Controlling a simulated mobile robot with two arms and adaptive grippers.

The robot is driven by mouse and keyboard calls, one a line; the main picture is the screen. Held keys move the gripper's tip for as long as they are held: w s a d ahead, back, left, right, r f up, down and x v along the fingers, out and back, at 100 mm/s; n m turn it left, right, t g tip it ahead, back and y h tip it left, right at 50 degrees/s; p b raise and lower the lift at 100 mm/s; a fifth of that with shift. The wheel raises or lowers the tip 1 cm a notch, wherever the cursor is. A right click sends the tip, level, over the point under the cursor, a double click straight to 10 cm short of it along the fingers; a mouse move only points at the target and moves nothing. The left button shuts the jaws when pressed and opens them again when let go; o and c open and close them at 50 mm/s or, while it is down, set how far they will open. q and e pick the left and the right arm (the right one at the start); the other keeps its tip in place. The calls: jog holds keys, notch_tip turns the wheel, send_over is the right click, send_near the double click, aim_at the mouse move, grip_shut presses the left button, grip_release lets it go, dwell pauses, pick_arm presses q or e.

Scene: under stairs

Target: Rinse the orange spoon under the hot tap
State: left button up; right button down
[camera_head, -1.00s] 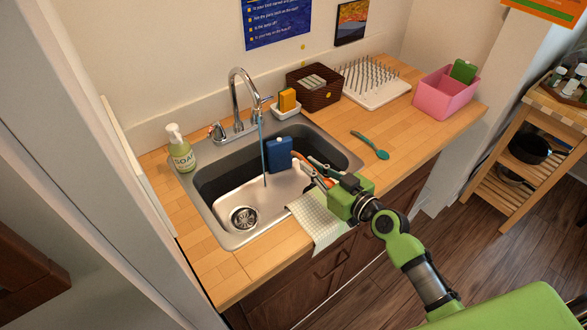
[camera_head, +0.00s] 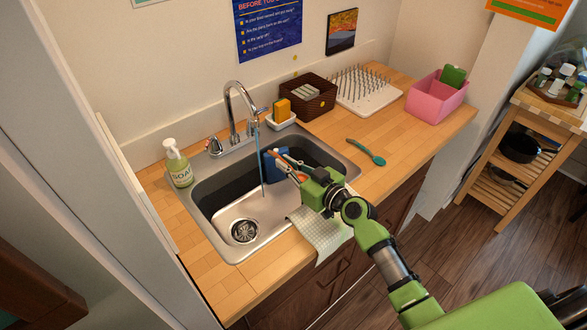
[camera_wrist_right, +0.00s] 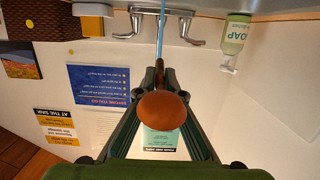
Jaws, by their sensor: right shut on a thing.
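My right gripper (camera_head: 282,160) is over the right part of the sink (camera_head: 215,202), shut on the orange spoon (camera_head: 302,176). The right wrist view shows the spoon's rounded bowl (camera_wrist_right: 165,106) towards the camera and its thin handle between the fingertips (camera_wrist_right: 160,75). The tap (camera_head: 232,110) is running a thin bluish stream (camera_head: 261,165), just left of my fingertips in the head view. In the wrist view the stream (camera_wrist_right: 161,38) lines up with the handle's far end; I cannot tell whether it touches. A red mark shows by the left tap handle (camera_head: 214,146). My left gripper is not in view.
A blue object (camera_head: 270,165) in the sink is partly behind my gripper. A cloth (camera_head: 322,235) hangs over the front edge. A soap bottle (camera_head: 177,165) stands left, a sponge dish (camera_head: 282,119) behind.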

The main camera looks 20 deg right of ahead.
aim_at(270, 154)
jog(key=shift+w+a+f, duration=0.1)
jog(key=shift+w+a, duration=0.1)
jog(key=shift+w, duration=0.25)
jog(key=b+x, duration=0.1)
jog(key=x, duration=0.3)
jog(key=shift+w+f+b, duration=0.1)
jog(key=shift+f+b, duration=0.1)
jog(key=shift+b, duration=0.2)
jog(key=shift+b+x, duration=0.65)
jog(key=shift+x, duration=0.55)
jog(key=shift+d, duration=0.1)
jog(key=shift+w+d+b, duration=0.2)
jog(key=shift+d+b, duration=0.25)
jog(key=shift+b, duration=0.15)
jog(key=shift+s+a, duration=0.25)
jog(key=shift+a, duration=0.3)
